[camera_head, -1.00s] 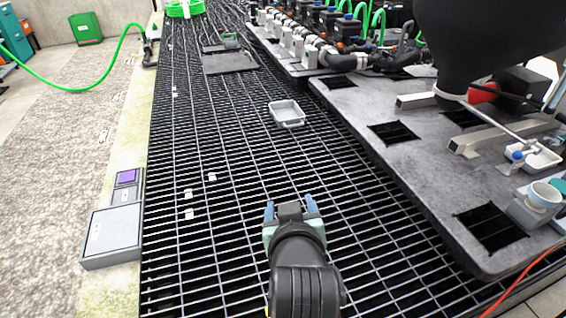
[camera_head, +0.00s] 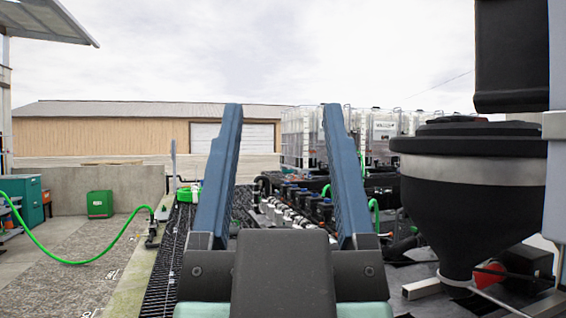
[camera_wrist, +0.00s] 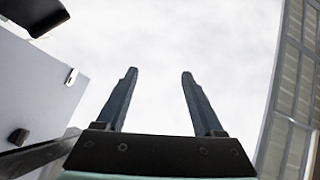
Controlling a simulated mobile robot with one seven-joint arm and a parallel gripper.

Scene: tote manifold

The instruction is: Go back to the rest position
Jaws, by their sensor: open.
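My gripper (camera_head: 282,175) is raised close in front of the head camera, its two blue fingers pointing up and spread wide apart. It is open, with nothing between the fingers. In the wrist view my gripper (camera_wrist: 158,100) also shows open and empty against a pale sky. In the head view it covers part of the grating and of the building behind.
A black hopper (camera_head: 470,205) stands close at the right. A manifold with several valves (camera_head: 292,215) and white tanks (camera_head: 385,135) lie beyond. Dark grating (camera_head: 165,270) runs ahead. A green hose (camera_head: 80,262) and a green box (camera_head: 100,204) are at the left.

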